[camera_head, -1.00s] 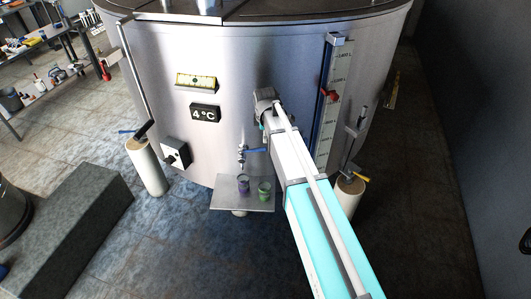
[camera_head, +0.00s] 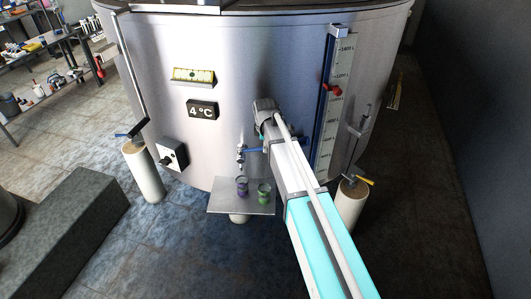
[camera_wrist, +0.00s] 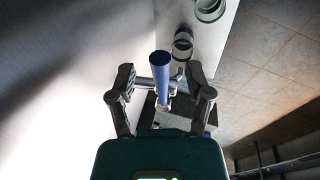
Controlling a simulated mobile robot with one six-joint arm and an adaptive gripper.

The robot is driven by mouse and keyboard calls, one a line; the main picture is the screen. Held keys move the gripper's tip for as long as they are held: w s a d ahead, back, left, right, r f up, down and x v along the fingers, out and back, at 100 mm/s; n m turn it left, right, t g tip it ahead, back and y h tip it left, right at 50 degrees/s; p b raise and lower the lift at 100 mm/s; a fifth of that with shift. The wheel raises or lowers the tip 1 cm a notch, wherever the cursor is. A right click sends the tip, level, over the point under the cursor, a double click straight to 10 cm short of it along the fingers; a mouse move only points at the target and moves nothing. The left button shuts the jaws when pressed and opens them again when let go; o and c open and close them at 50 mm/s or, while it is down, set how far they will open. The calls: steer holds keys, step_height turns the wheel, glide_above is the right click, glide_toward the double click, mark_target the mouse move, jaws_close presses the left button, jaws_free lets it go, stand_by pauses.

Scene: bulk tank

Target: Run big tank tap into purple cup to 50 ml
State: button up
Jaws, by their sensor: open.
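The big tank (camera_head: 220,60) is a broad steel cylinder filling the head view. Its tap (camera_head: 241,156) is on the lower front, with a blue lever (camera_head: 256,150) pointing right. A purple cup (camera_head: 242,187) stands upright on a small shelf (camera_head: 225,203) below the tap. In the wrist view the blue lever (camera_wrist: 162,68) shows between the fingers of my open gripper (camera_wrist: 161,84); I cannot tell if they touch it. The purple cup (camera_wrist: 182,44) is beyond it. The fingers are hidden in the head view. The fill level is unclear.
A green cup (camera_head: 264,194) stands right of the purple cup on the shelf. A level scale (camera_head: 335,100) with a red marker is on the tank's right. A dark grey block (camera_head: 70,230) lies at left. The floor between the block and shelf is clear.

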steer(key=shift+w+f+b, duration=0.15)
steer(key=shift+f+b, duration=0.4)
steer(key=shift+f, duration=0.15)
steer(key=shift+w+f+b, duration=0.15)
steer(key=shift+f+b, duration=0.4)
steer(key=shift+f, duration=0.15)
jaws_close()
